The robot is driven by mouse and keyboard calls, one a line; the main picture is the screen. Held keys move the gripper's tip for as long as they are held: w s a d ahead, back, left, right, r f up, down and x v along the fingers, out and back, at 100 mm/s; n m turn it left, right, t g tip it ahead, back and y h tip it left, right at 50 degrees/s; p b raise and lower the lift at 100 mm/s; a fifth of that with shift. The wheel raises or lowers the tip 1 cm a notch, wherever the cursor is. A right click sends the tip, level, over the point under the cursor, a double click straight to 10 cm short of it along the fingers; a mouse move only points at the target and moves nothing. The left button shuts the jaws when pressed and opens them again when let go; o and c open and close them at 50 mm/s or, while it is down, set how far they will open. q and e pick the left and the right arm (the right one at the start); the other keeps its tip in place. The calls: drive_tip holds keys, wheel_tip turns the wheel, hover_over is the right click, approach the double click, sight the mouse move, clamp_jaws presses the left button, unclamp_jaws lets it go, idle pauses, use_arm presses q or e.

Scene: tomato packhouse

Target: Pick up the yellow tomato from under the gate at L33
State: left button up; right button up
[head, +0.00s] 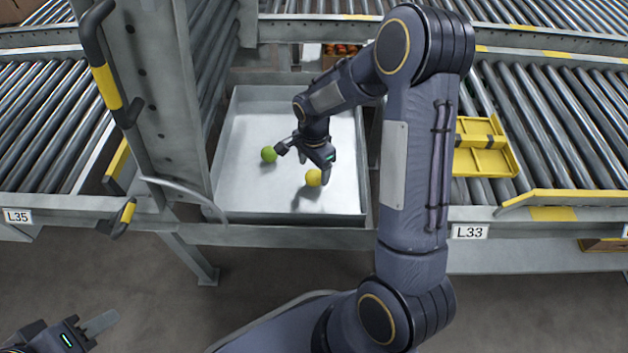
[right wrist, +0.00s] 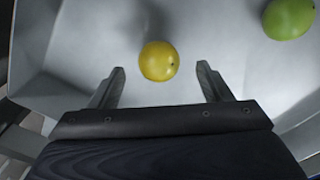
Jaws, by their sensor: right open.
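The yellow tomato (head: 314,177) lies in a pale metal tray (head: 240,200) between the roller lanes. A green tomato (head: 268,154) lies in the same tray, to its left. My right gripper (head: 305,165) is over the tray, close to the yellow tomato, open and empty. In the right wrist view the yellow tomato (right wrist: 159,61) sits just beyond the gap between the two open fingers (right wrist: 163,85), and the green tomato (right wrist: 288,18) is at upper right. My left gripper (head: 100,325) is at the lower left, away from the tray; only part of it shows.
A grey upright post (head: 150,90) with a black and yellow handle stands left of the tray. Roller lanes flank it, with labels L35 (head: 17,216) and L33 (head: 469,232). A yellow plate (head: 482,160) lies on the right lane. Red tomatoes (head: 340,49) show behind.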

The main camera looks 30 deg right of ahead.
sight(314, 173)
wheel_tip(314, 173, down, 3)
drive_tip(key=shift+f+b, duration=0.1)
drive_tip(key=shift+b, duration=0.35)
drive_tip(key=c, duration=0.8)
